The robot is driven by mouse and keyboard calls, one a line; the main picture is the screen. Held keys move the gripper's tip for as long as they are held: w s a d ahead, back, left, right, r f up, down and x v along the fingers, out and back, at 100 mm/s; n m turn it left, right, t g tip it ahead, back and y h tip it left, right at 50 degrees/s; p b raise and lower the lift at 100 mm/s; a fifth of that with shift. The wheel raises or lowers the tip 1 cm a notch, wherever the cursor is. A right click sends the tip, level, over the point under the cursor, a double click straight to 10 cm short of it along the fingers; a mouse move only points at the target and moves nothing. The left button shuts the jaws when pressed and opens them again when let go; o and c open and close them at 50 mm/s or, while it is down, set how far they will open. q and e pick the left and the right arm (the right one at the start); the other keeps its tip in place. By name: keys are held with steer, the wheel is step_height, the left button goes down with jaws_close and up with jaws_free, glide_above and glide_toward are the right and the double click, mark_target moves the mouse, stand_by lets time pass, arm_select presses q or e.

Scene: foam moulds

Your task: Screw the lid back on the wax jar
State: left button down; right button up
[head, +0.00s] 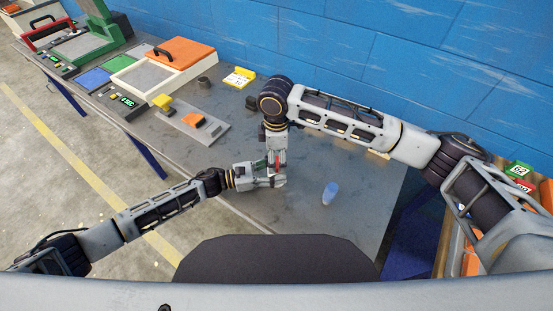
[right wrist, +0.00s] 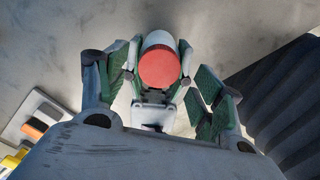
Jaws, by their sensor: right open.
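The wax jar (right wrist: 158,40) shows in the right wrist view as a pale cylinder with the round red lid (right wrist: 159,70) at its near end. Whether the lid is seated or threaded cannot be told. My left gripper (head: 274,177) comes in from the left, and its fingers close on both sides of the jar. My right gripper (head: 277,162) points down just above it. Its green-padded fingers stand open on either side of the lid, with a clear gap on the right side. In the head view the grippers mostly hide jar and lid.
A grey plate with orange and yellow blocks (head: 192,124) and an orange-lidded box (head: 160,70) lie further left. A blue wall (head: 350,45) closes the back.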

step_height(320, 180, up, 10)
stand_by(0.5)
arm_select(q)
steer(key=c, duration=0.5)
jaws_free()
steer(key=shift+c, duration=0.2)
arm_select(e)
steer(key=shift+f, duration=0.1)
arm_select(q)
steer(key=shift+a, duration=0.1)
steer(key=shift+v, duration=5.9)
steer(key=shift+s, duration=0.15)
arm_select(e)
steer(key=shift+s, duration=0.1)
